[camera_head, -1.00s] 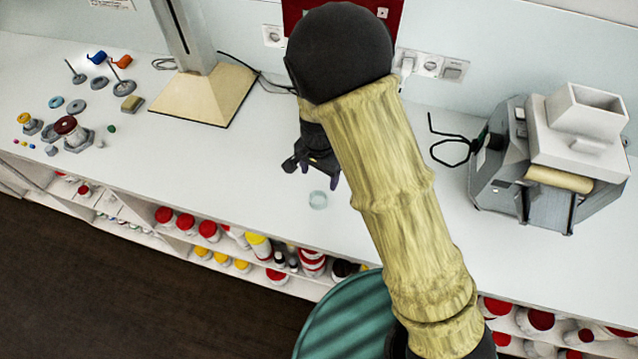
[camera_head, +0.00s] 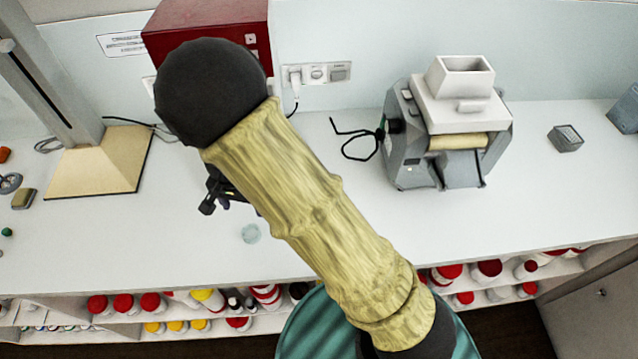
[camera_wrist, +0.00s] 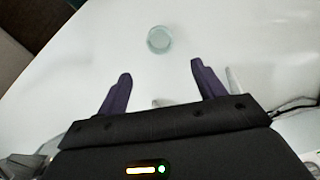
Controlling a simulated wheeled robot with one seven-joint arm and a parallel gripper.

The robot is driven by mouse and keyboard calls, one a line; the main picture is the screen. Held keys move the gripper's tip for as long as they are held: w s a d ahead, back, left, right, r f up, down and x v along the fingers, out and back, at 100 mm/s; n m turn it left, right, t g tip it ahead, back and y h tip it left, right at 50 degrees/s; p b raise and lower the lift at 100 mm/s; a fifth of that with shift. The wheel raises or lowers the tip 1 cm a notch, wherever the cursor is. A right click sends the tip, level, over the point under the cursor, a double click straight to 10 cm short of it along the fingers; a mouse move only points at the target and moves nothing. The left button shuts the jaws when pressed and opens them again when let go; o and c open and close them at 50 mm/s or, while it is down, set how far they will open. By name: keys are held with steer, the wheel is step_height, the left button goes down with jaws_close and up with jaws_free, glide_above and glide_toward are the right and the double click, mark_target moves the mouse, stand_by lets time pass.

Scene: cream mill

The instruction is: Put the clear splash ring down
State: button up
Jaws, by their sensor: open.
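The clear splash ring (camera_head: 251,233) lies on the white counter, near its front edge. It also shows in the wrist view (camera_wrist: 159,39), beyond my fingertips and between their lines. My gripper (camera_head: 226,203) is behind and to the left of the ring in the head view, partly hidden by my arm. In the wrist view my gripper (camera_wrist: 160,70) has its two dark purple fingers spread wide with nothing between them. The ring stands apart from both fingers.
A grey mill with a white hopper (camera_head: 448,130) stands to the right. A beige stand base (camera_head: 98,165) is at the left and a red box (camera_head: 215,25) at the back. Shelves of red- and yellow-lidded jars (camera_head: 125,304) run below. The counter around the ring is clear.

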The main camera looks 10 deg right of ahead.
steer(key=s+d+r+n+t, duration=0.1)
steer(key=d+r, duration=0.3)
steer(key=d, duration=0.4)
steer(key=s+d+r+n, duration=0.2)
steer(key=s+d+r, duration=0.2)
steer(key=d, duration=0.5)
steer(key=s+d+r+n+t, duration=0.1)
steer(key=d+r, duration=0.3)
steer(key=d, duration=0.4)
steer(key=shift+s+d+r+t, duration=0.15)
steer(key=shift+s+r+t, duration=0.2)
steer(key=shift+s, duration=0.5)
steer(key=shift+w, duration=0.1)
steer(key=shift+f, duration=0.2)
